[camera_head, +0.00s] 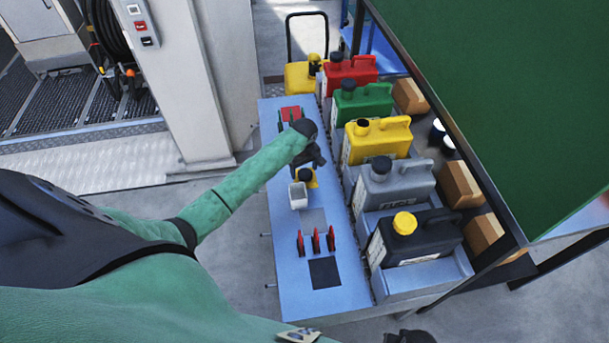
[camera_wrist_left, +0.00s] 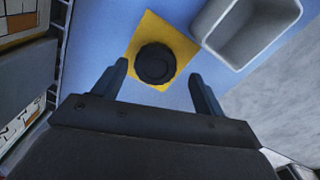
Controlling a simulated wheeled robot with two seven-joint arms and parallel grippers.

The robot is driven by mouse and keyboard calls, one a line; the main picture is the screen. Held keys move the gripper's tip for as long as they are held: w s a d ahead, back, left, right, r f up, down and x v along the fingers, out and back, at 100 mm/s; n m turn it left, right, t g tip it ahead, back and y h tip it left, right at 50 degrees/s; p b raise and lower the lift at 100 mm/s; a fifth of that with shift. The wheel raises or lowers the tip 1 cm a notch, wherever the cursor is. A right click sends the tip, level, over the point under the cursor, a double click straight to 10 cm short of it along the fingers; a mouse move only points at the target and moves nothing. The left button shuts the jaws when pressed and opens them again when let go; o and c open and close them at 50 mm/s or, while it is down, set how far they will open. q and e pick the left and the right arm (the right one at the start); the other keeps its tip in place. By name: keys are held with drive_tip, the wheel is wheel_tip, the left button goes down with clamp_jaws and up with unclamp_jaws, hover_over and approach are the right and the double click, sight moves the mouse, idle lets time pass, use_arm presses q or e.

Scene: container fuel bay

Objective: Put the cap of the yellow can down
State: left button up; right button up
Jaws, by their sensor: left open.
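The black ribbed cap (camera_wrist_left: 156,64) lies on a yellow square (camera_wrist_left: 148,25) on the blue bench, and shows small in the head view (camera_head: 304,174). My left gripper (camera_head: 313,163) is over it. In the left wrist view the left gripper's fingers (camera_wrist_left: 160,74) are open, one on each side of the cap with visible gaps. The yellow can (camera_head: 390,139) stands in the row to the right, with its dark neck showing no raised cap. A dark part of my right arm (camera_head: 408,337) shows at the bottom edge; its fingers cannot be made out.
A grey-white open bin (camera_wrist_left: 250,25) stands right beside the yellow square. Red (camera_head: 352,71), green (camera_head: 366,104), grey (camera_head: 398,186) and black (camera_head: 418,240) cans stand in the row. Red upright pieces (camera_head: 316,242) and a dark square (camera_head: 324,272) occupy the near bench.

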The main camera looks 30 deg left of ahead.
sight(305, 173)
use_arm(q)
wheel_tip(305, 173, up, 8)
drive_tip(key=shift+w+r+b, duration=0.15)
drive_tip(key=shift+r+b, duration=0.1)
drive_tip(key=shift+b, duration=0.1)
use_arm(e)
drive_tip(key=r, duration=0.5)
drive_tip(key=shift+w+a, duration=0.1)
drive_tip(key=shift+w, duration=0.1)
use_arm(q)
drive_tip(key=shift+d, duration=0.1)
